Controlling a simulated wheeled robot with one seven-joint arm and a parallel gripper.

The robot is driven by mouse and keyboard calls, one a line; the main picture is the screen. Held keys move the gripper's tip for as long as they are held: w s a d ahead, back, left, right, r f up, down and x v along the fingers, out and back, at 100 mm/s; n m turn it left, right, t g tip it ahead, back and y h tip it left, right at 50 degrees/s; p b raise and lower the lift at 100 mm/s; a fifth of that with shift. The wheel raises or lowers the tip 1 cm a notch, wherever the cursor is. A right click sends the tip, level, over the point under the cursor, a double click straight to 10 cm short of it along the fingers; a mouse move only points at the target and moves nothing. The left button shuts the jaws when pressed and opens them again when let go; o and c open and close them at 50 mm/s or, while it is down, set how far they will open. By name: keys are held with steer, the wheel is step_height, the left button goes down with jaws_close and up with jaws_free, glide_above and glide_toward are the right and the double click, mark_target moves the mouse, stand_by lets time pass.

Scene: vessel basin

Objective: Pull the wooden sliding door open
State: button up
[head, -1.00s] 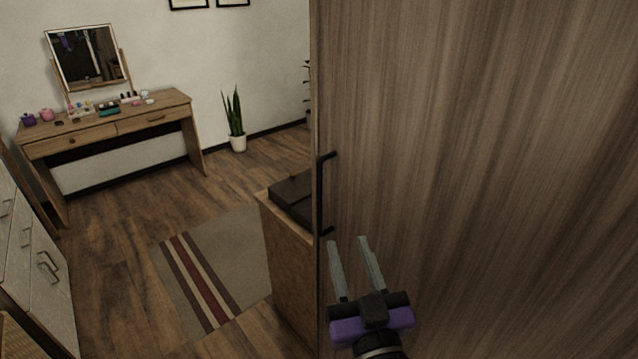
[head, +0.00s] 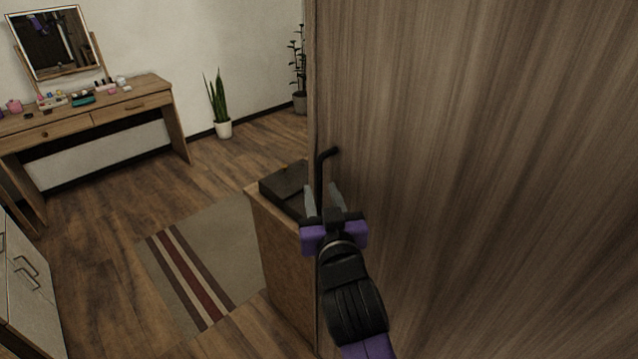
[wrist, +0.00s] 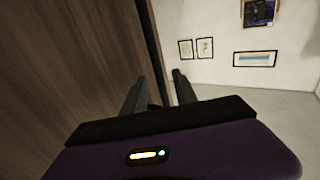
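The wooden sliding door (head: 470,150) is a tall brown-grained panel filling the right of the head view. It also shows at the left of the wrist view (wrist: 60,75). Its black bar handle (head: 320,168) is near the panel's left edge. My gripper (head: 323,187) is open at the handle. In the wrist view the fingers (wrist: 158,82) are apart, with the door's edge beside the left one. I cannot tell whether they touch the handle.
A wooden cabinet (head: 280,260) with a dark box (head: 285,190) on top stands just left of the door edge. A striped rug (head: 225,250), a vanity table (head: 90,115) and potted plants (head: 222,110) are beyond. A light drawer unit (head: 30,290) is at lower left.

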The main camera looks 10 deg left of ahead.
mark_target(320, 188)
steer(key=shift+x, duration=1.5)
jaws_close()
stand_by(0.4)
